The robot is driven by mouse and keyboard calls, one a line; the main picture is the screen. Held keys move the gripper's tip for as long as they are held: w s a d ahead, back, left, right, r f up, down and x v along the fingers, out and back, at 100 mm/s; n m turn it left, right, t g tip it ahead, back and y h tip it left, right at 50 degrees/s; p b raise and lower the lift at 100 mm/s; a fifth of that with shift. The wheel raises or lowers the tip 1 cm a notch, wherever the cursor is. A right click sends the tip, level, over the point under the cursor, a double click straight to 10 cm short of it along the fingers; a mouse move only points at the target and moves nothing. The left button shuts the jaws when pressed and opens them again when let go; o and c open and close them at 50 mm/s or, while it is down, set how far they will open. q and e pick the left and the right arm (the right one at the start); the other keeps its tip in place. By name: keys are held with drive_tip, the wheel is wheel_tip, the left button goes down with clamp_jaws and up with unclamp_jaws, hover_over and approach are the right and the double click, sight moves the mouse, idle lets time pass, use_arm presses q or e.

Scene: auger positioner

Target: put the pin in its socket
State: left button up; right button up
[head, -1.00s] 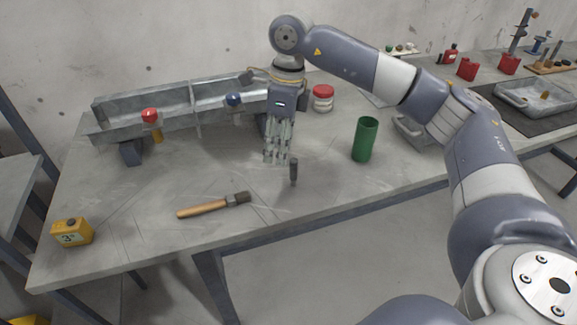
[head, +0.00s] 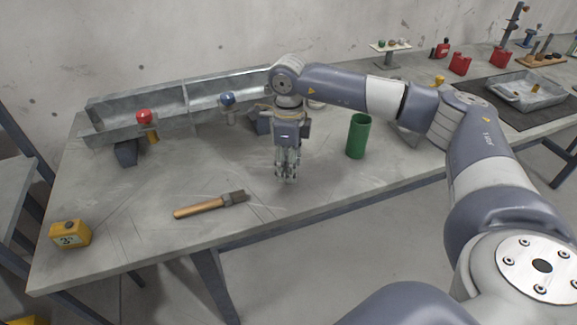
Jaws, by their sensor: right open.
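My right gripper (head: 287,177) is open and points straight down just above the table near its front edge. It is where the small dark upright pin stood in the earlier view. The pin is now hidden behind or between the fingers, and I cannot tell whether they touch it. A long grey metal trough (head: 192,121) lies at the back left, with a red ball knob (head: 144,116) and a blue ball knob (head: 227,98) on its front side. I cannot make out the pin's socket. My left gripper is not in view.
A green cup (head: 358,136) stands right of my right gripper. A wooden-handled brush (head: 207,205) lies to its left, and a yellow box (head: 70,234) sits at the left edge. A grey tray (head: 529,92) and red containers (head: 460,64) are at the far right.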

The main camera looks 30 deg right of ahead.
drive_tip(key=shift+f, duration=0.35)
clamp_jaws()
drive_tip(key=shift+r, duration=0.15)
